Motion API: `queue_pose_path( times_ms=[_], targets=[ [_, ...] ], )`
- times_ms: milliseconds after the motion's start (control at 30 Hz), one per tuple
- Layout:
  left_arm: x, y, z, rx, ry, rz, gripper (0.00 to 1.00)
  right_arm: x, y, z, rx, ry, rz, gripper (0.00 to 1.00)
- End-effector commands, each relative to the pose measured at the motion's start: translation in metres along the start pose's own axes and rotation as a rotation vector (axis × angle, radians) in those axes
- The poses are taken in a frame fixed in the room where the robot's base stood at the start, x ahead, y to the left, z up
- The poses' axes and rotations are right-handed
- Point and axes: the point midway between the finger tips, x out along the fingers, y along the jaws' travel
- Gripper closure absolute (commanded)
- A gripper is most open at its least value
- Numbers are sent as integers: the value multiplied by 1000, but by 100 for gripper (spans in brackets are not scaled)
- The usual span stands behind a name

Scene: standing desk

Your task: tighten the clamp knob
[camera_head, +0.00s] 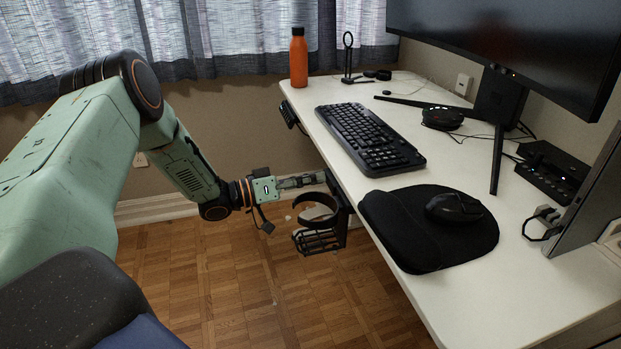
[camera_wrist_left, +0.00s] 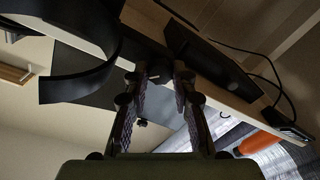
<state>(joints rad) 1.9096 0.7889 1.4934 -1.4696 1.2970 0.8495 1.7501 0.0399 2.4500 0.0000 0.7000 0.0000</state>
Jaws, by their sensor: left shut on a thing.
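A black clamp-on cup holder (camera_head: 318,240) with a ring and a basket hangs at the near left edge of the white desk. Its clamp (camera_head: 341,196) grips that edge. My left gripper (camera_head: 322,179) reaches in from the left beside the clamp, just above the ring. In the left wrist view, the two fingertips of my left gripper (camera_wrist_left: 159,74) are closed around the small dark clamp knob (camera_wrist_left: 158,71), which is mostly hidden between them. The curved ring (camera_wrist_left: 75,88) shows at the left of that view. My right gripper is in neither view.
On the desk (camera_head: 450,180) are a keyboard (camera_head: 368,138), a mouse (camera_head: 454,207) on a black pad (camera_head: 395,235), and a monitor (camera_head: 520,45). An orange bottle (camera_head: 299,60) stands at the far end. The floor left of the desk is clear.

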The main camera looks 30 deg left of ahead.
Motion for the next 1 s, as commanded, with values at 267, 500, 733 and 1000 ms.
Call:
queue_pose_path(
  times_ms=[267,500,733,1000],
  targets=[
    [0,0,-1,217,12,8,100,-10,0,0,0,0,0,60],
    [0,0,0,445,26,18,100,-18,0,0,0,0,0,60],
    [-1,0,0,664,41,28,100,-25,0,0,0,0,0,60],
    [-1,0,1,919,55,40,100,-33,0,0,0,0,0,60]
  ],
)
